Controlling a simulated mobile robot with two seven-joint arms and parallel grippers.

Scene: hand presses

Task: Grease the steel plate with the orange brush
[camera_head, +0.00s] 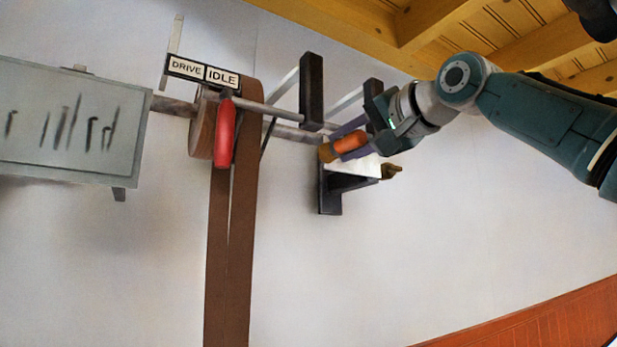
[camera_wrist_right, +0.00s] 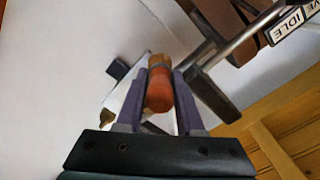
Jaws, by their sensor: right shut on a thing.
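The orange brush (camera_head: 347,145) is held in my right gripper (camera_head: 352,142), which is shut on its orange body between two purple-grey fingers. Its amber-brown end (camera_head: 326,152) points left in the head view. The brush also shows in the right wrist view (camera_wrist_right: 159,90). Behind and below the brush is a pale flat surface (camera_head: 352,168) on a dark wall bracket; it may be the steel plate, but the brush and fingers partly cover it. I cannot tell whether the brush touches it. My left gripper is not in view.
A brown object (camera_head: 391,171) sticks out at the bracket's right end. Dark hangers (camera_head: 311,90) carry a metal shaft. A red lever (camera_head: 224,132) hangs beside a brown belt (camera_head: 230,240), under a "DRIVE IDLE" sign (camera_head: 203,72). A grey panel (camera_head: 70,105) is at left.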

